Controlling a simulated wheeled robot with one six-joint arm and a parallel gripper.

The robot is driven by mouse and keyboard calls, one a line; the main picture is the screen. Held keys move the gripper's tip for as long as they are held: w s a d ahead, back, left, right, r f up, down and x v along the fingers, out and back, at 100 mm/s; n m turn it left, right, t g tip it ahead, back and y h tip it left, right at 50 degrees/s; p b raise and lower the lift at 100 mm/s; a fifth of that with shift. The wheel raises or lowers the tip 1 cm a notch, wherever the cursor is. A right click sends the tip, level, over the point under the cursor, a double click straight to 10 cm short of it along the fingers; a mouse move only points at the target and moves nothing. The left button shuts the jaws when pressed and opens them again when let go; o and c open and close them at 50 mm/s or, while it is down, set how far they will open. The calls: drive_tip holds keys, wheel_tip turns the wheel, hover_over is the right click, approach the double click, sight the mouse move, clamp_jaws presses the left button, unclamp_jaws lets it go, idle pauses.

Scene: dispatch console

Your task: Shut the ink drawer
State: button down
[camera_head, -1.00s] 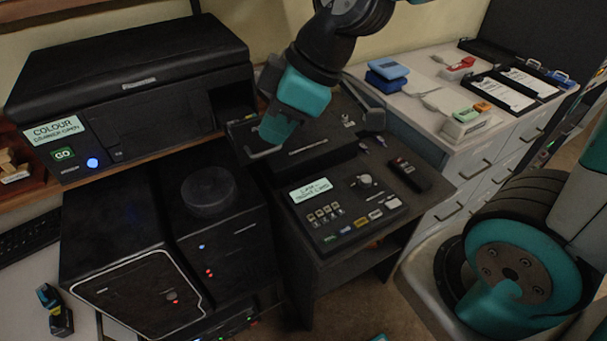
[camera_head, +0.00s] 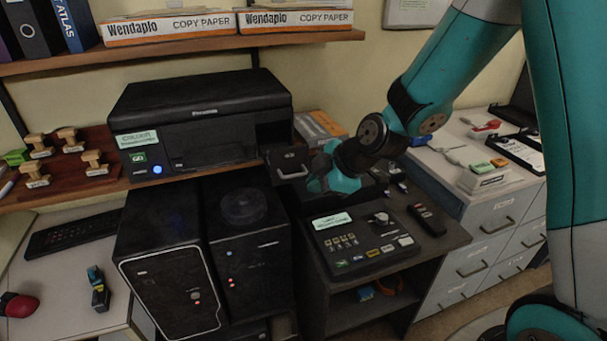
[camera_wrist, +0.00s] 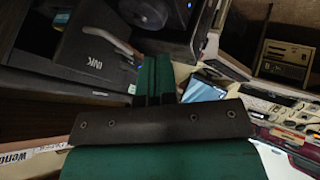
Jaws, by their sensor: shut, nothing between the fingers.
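The ink drawer (camera_head: 287,160) is a dark box with a bar handle. It sticks out from the right part of the black printer (camera_head: 200,122) in the head view, so it stands open. In the wrist view the drawer (camera_wrist: 88,48) shows at upper left, with the word INK and a grey handle. My gripper (camera_head: 316,184) is shut and empty, just right of the drawer's handle in the head view. In the wrist view its fingers (camera_wrist: 152,78) are together, to the right of the drawer front. I cannot tell whether they touch it.
A black control panel (camera_head: 362,240) on a dark stand lies below my gripper. Dark cabinets (camera_head: 245,245) stand below the printer. Wooden stamps (camera_head: 90,160) sit on the shelf at left. White drawers (camera_head: 485,250) stand at right.

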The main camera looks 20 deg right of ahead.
sight(283, 154)
drive_tip(key=w+a+f+p, duration=0.1)
drive_tip(key=w+f+p, duration=0.1)
drive_tip(key=w, duration=0.3)
drive_tip(key=shift+w+a+p, duration=0.3)
drive_tip(key=shift+w+p, duration=0.05)
drive_tip(key=shift+p, duration=0.15)
